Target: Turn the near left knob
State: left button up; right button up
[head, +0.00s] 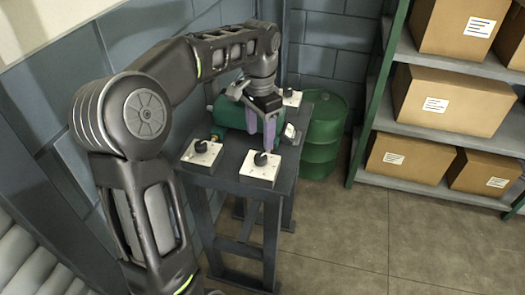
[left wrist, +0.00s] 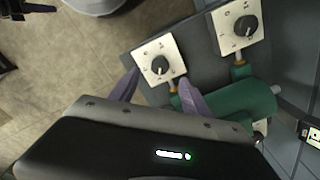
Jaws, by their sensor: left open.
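The near left knob (head: 201,146) is black, on a white square plate with dark marks, at the left corner of the dark table. It also shows at the upper right of the left wrist view (left wrist: 245,25). The near right knob (head: 260,158) is alike; in the left wrist view (left wrist: 160,65) its pointer is toward the lower edge. My left gripper (head: 261,141) is open, its purple fingers above the near right plate, apart from the near left knob. In the left wrist view the fingertips (left wrist: 158,77) lie on either side of the near right knob.
A green cylindrical casing (head: 229,111) lies across the table (head: 230,163) behind the near plates. Another plate with a knob (head: 289,94) is at the far end. A green drum (head: 323,135) and a shelf with boxes (head: 440,102) stand beyond. Floor at the right is clear.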

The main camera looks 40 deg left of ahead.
aim_at(261, 157)
pick_arm(q)
jog(key=shift+w+f, duration=0.1)
jog(key=shift+f, duration=0.3)
notch_tip(261, 157, down, 7)
jog(key=shift+f, duration=0.1)
jog(key=shift+c, duration=0.6)
grip_shut()
